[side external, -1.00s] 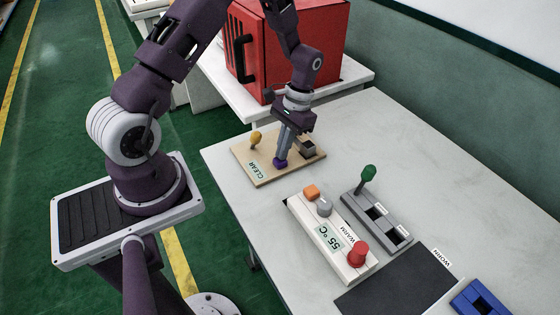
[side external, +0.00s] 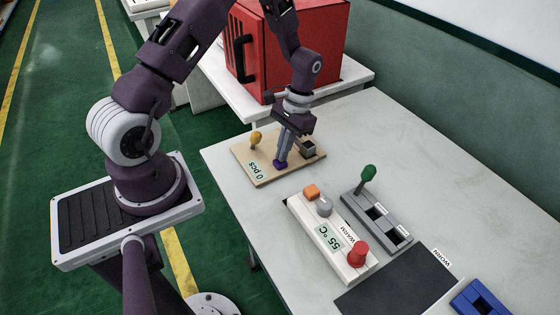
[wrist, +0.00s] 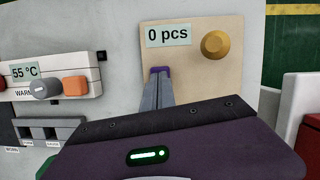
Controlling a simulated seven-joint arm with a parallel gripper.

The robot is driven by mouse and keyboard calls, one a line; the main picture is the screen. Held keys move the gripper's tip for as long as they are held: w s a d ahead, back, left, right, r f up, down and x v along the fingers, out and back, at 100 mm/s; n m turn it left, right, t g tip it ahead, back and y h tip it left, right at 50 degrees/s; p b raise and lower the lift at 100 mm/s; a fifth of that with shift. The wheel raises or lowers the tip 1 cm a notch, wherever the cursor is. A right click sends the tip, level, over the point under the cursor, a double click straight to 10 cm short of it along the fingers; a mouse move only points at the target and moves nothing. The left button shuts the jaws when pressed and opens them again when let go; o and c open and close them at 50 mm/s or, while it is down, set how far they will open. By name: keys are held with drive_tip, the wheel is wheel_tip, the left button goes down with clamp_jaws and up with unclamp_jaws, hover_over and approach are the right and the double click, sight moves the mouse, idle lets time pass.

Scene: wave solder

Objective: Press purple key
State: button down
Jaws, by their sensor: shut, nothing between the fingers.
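The purple key (side external: 280,163) sits on a tan board (side external: 262,180) at the far left part of the table. My gripper (side external: 281,158) is shut and points down, its fingertips at the purple key and seeming to touch it. In the wrist view, the purple key (wrist: 161,70) shows just past the tips of my shut fingers (wrist: 158,80), which hide part of it. The board's display (side external: 257,171) reads "0 pcs", and this is clear in the wrist view (wrist: 168,35) too.
A white panel (side external: 298,215) with orange button, grey knob and red button, and a grey panel with a green-topped lever (side external: 368,173), stand nearby. A red oven (side external: 300,50) is behind.

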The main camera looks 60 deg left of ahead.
drive_tip(key=shift+r, duration=3.05)
drive_tip(key=shift+r, duration=0.15)
wheel_tip(320, 180, up, 7)
hover_over(289, 160)
drive_tip(key=s+d+r+t+y, duration=0.1)
drive_tip(key=s+d+r+t, duration=0.15)
drive_tip(key=r, duration=0.35)
drive_tip(key=s+d+r+t, duration=0.1)
drive_tip(key=s+d+r, duration=0.2)
drive_tip(key=r, duration=0.3)
drive_tip(key=s+d+r+m+t, duration=0.1)
drive_tip(key=s+d+r+t, duration=0.1)
drive_tip(key=s, duration=0.5)
drive_tip(key=s+d+r+t, duration=0.2)
drive_tip(key=s+d+t, duration=0.1)
drive_tip(key=s, duration=0.4)
drive_tip(key=shift+d+r+m, duration=0.2)
drive_tip(key=shift+d+m, duration=0.2)
drive_tip(key=shift+d, duration=0.2)
